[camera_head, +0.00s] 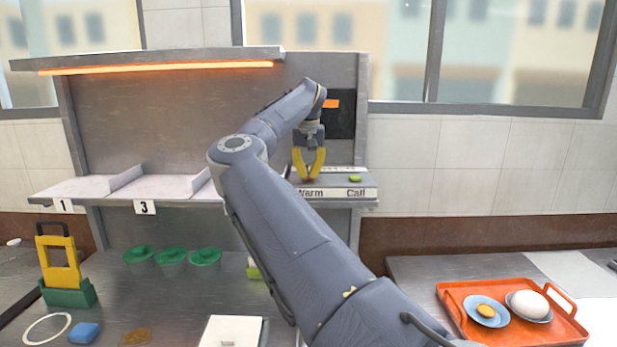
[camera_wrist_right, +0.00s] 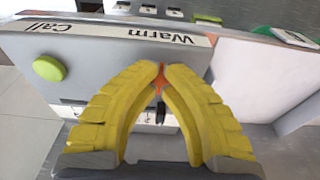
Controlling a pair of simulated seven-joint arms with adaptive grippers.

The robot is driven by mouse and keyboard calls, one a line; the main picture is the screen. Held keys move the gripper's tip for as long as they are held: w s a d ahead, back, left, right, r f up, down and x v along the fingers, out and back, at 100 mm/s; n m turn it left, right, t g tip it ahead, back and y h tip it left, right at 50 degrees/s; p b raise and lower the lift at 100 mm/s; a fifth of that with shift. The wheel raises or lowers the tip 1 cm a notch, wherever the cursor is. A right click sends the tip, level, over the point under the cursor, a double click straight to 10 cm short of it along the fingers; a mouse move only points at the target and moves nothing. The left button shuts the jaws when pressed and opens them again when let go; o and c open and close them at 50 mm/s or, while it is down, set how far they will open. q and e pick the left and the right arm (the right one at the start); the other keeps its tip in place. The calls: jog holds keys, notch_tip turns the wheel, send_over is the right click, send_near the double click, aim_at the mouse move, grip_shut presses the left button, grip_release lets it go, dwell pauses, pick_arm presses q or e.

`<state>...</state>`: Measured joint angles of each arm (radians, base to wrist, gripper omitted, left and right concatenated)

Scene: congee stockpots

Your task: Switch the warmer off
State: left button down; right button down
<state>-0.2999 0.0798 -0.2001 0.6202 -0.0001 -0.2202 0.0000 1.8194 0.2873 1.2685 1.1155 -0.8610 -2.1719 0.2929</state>
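The warmer is the shelf unit with a glowing orange strip (camera_head: 155,68) under its top hood; the strip is lit. The control ledge (camera_head: 340,193) carries the labels "Warm" and "Call". A green button (camera_head: 355,179) sits above "Call"; it also shows in the right wrist view (camera_wrist_right: 49,68). My right gripper (camera_head: 309,180) points down over the "Warm" end, its yellow fingertips together. In the right wrist view, an orange-red part (camera_wrist_right: 160,82) shows just behind the fingertips, mostly hidden; whether they touch it is unclear. My left gripper is not in view.
A dark panel with an orange display (camera_head: 333,104) is behind my right wrist. Shelf bays marked 1 and 3 (camera_head: 144,207) lie left. Green-lidded pots (camera_head: 172,256) and a yellow-and-green holder (camera_head: 66,292) stand below. An orange tray (camera_head: 455,300) with dishes is at right.

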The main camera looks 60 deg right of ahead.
aim_at(309, 177)
jog(key=shift+f, duration=0.4)
dwell(0.3)
jog(key=shift+r, duration=3.5)
